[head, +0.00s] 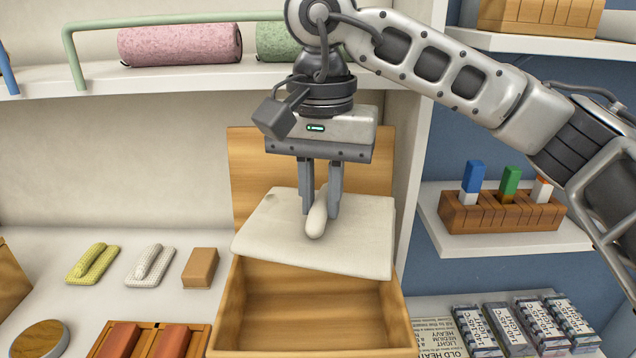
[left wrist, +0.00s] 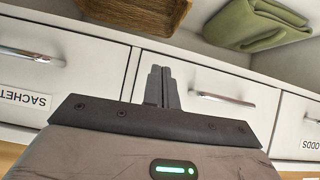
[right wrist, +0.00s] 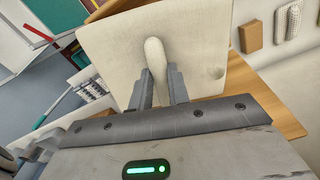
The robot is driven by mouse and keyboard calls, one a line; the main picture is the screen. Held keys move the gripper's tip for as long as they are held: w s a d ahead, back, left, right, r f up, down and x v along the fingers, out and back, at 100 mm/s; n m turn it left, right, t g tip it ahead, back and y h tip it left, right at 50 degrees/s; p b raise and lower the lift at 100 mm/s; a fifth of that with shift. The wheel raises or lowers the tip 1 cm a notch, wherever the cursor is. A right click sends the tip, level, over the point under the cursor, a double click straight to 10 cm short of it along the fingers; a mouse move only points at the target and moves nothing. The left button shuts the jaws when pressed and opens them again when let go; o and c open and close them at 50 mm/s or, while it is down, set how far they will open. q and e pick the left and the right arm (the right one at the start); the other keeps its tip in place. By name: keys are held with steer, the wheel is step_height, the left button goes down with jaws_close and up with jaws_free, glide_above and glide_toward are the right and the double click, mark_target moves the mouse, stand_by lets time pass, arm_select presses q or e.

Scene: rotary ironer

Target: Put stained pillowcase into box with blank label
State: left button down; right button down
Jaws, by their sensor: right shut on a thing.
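My right gripper (head: 320,208) is shut on a cream pillowcase (head: 268,230), pinching a raised fold in its middle. The flat, folded cloth hangs slightly tilted over an open wooden box (head: 308,340) with its lid (head: 255,155) raised behind. In the right wrist view the pillowcase (right wrist: 110,45) shows between and beyond the fingers (right wrist: 162,88), with a faint spot near one edge. The box's label is not visible. My left gripper (left wrist: 162,85) shows in the left wrist view, fingers together and empty, in front of white drawers.
Left of the box lie a yellow pad (head: 92,263), a white pad (head: 150,265) and a brown block (head: 200,268). A shelf above holds a pink roll (head: 180,43). A wooden rack (head: 500,213) and several printed packs (head: 525,325) are at right. Drawers (left wrist: 225,90) face my left gripper.

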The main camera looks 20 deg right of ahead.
mark_target(321, 203)
step_height(321, 203, down, 4)
steer(key=shift+r+b, duration=0.15)
steer(key=shift+b, duration=0.95)
steer(key=shift+f+b, duration=0.4)
steer(key=shift+f, duration=0.25)
arm_select(q)
steer(key=shift+w+d+f, duration=0.2)
steer(key=shift+d+f, duration=0.15)
steer(key=shift+d, duration=0.05)
arm_select(e)
steer(key=c, duration=1.3)
jaws_free()
steer(key=shift+o, duration=0.2)
steer(key=shift+r, duration=0.1)
